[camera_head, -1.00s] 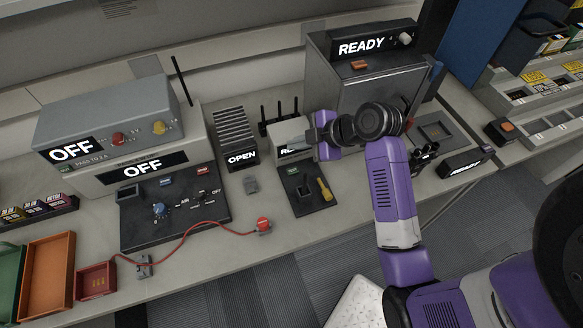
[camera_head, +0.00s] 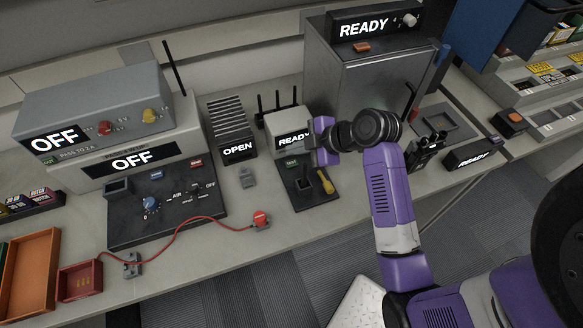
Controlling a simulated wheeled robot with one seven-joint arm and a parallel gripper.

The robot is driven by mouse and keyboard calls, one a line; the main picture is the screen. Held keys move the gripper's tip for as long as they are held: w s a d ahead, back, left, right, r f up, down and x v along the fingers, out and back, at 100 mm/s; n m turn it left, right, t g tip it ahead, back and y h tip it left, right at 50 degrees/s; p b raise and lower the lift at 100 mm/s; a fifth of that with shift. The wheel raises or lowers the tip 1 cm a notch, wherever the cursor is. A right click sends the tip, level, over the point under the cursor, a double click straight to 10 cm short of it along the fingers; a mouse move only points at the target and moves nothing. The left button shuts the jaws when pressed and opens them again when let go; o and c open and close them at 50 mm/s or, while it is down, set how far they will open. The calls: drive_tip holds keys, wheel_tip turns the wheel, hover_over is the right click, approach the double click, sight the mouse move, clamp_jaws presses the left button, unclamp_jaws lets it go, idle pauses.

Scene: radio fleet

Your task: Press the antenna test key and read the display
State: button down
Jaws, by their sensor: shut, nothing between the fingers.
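A small pale box with several black antennas (camera_head: 285,120) stands at the back middle, and its display (camera_head: 293,141) reads READY. In front of it lies a black pad (camera_head: 304,193) with a small green label (camera_head: 291,163), a dark raised part and a yellow-handled piece (camera_head: 325,181). I cannot tell which part is the antenna test key. My gripper (camera_head: 313,147) is shut and empty, just right of the display and above the pad's back edge. Its fingertips are small in view, so contact is unclear. My wrist hides part of the bench behind it.
At left, a grey unit (camera_head: 85,100) with an upright antenna reads OFF on two displays. A finned box (camera_head: 232,125) reads OPEN. A tall cabinet (camera_head: 370,80) reads READY behind my wrist. A red cable (camera_head: 180,228) crosses the front bench. A black READY box (camera_head: 470,157) stands right.

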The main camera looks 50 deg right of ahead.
sight(295, 164)
drive_tip(key=shift+f+b, duration=0.5)
drive_tip(key=shift+f, duration=0.7)
drive_tip(key=shift+f, duration=0.15)
idle(1.0)
drive_tip(key=shift+f+b, duration=0.3)
drive_tip(key=shift+f, duration=0.35)
idle(0.6)
idle(0.3)
drive_tip(key=shift+r+p, duration=0.5)
drive_tip(key=shift+r, duration=0.3)
drive_tip(key=shift+r, duration=0.1)
wheel_tip(295, 164, up, 5)
drive_tip(key=p, duration=0.4)
